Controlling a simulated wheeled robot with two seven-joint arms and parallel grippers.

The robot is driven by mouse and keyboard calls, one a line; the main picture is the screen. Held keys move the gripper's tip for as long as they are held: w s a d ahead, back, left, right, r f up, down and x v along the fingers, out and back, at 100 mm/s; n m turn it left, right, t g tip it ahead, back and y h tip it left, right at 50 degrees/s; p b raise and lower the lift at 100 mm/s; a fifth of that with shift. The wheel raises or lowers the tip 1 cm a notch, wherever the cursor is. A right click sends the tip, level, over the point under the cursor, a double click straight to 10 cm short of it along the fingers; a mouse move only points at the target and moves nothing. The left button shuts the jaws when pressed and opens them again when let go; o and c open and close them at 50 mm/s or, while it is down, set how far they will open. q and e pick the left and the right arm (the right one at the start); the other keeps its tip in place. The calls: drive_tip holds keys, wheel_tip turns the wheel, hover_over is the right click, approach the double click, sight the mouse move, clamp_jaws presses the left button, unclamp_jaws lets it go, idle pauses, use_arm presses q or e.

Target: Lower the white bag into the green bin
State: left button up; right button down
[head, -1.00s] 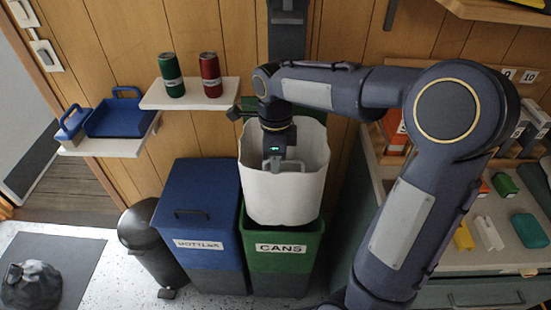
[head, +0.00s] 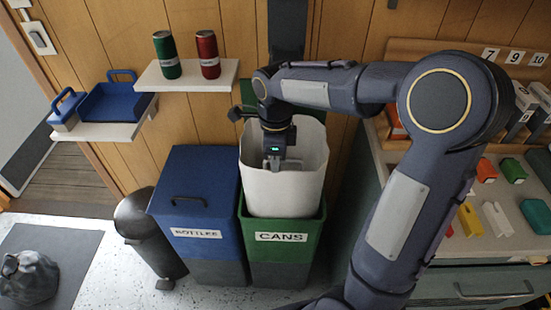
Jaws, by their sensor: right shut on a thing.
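The white bag (head: 283,190) is an open-topped, upright liner, with its lower part inside the mouth of the green bin (head: 281,252) labelled CANS. Most of the bag still stands above the green rim. My right gripper (head: 274,162) points down at the bag's open top and is shut on the bag; the exact grip point is hard to see. The bin's lid stands up behind, mostly hidden by the bag and my arm. My left gripper is not in view.
A closed blue bin (head: 196,215) labelled BOTTLES stands directly left of the green bin. A dark pedal bin (head: 147,235) is further left, and a dark tied sack (head: 28,277) lies on a mat. A shelf (head: 187,76) holds two cans. A counter with small coloured items is at right.

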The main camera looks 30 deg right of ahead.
sight(275, 180)
drive_tip(key=shift+f, duration=0.1)
drive_tip(key=shift+f+b, duration=2.6)
drive_tip(key=shift+f, duration=1.05)
drive_tip(key=shift+f+b, duration=2.5)
drive_tip(key=shift+f, duration=1.15)
